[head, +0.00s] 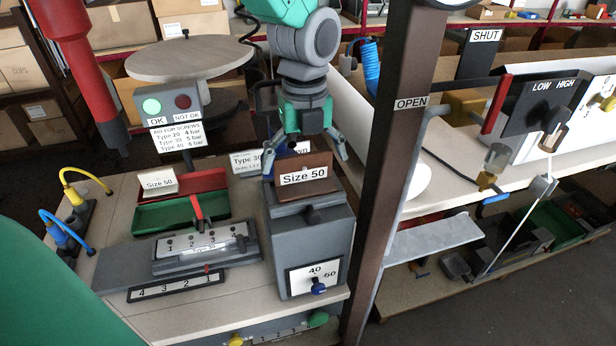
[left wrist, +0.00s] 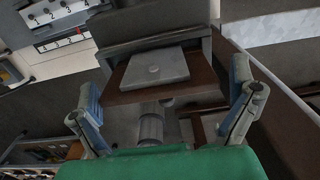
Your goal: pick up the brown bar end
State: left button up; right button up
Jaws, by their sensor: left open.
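The brown bar end (head: 318,162) with a "Size 50" label sits on top of the grey machine block (head: 310,235). In the left wrist view the brown bar end (left wrist: 128,97) lies between the spread fingers, with a grey plate on its face. My left gripper (head: 308,145) is open and pointing down, just behind and above the bar end. Its fingers show on both sides in the left wrist view (left wrist: 163,85), with gaps to the brown piece. Part of the bar end is hidden by its label in the head view. My right gripper is not in view.
A dark brown post (head: 393,150) marked "OPEN" stands close to the right of the machine block. Red (head: 205,180) and green (head: 160,218) trays and a numbered grey fixture (head: 200,252) lie to the left. A round disc (head: 190,60) stands behind.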

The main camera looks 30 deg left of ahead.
pick_arm(q)
jog(key=shift+s+a, duration=0.1)
jog(key=shift+a, duration=0.15)
jog(key=c, duration=1)
jog(key=shift+o, duration=0.2)
